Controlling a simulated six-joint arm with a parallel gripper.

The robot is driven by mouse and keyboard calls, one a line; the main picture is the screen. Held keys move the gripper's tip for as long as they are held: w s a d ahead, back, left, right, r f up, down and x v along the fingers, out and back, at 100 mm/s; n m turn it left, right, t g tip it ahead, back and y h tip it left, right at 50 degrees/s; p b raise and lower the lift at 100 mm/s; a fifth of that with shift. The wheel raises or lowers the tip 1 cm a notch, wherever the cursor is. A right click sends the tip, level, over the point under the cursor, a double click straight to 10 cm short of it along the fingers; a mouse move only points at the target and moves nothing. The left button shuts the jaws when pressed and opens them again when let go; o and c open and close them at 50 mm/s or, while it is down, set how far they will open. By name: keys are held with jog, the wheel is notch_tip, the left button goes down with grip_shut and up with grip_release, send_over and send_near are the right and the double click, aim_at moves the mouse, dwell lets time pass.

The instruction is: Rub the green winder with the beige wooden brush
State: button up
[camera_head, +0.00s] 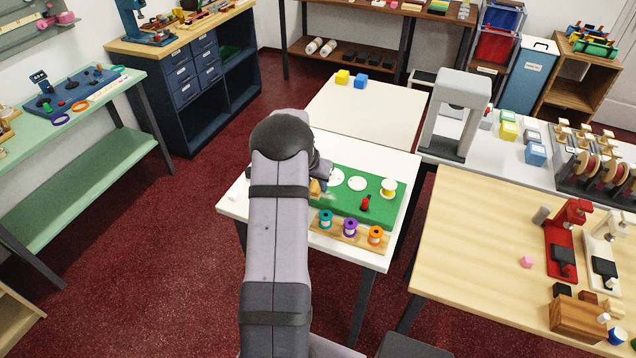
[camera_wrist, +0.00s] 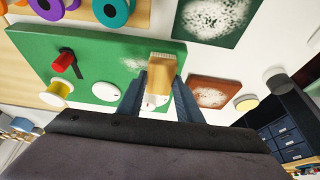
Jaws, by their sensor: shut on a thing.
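The green winder (camera_head: 345,203) is a flat green board on the white table, with a red crank, pale discs and a yellow-and-white spool. It also shows in the wrist view (camera_wrist: 90,62), with a whitish smudge on it beside the brush. My gripper (camera_wrist: 160,88) is shut on the beige wooden brush (camera_wrist: 163,68), whose block sticks out beyond the fingers over the edge of the green board. In the head view my arm hides most of the gripper, and only a bit of the brush (camera_head: 315,187) shows. I cannot tell whether the brush touches the board.
A wooden rack with teal, purple and orange spools (camera_head: 350,228) stands along the board's near side. In the wrist view, a dark green panel (camera_wrist: 212,22) and a red-brown panel (camera_wrist: 208,92), both with white speckles, lie beside the board. A white cylinder (camera_head: 235,194) stands at the table's left.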

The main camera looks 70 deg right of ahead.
jog(key=s+p, duration=0.1)
jog(key=s, duration=0.6)
jog(key=shift+s+a, duration=0.1)
jog(key=shift+s, duration=0.05)
notch_tip(320, 180, up, 8)
jog(key=p, duration=0.4)
jog(key=shift+w, duration=0.2)
jog(key=shift+w, duration=0.1)
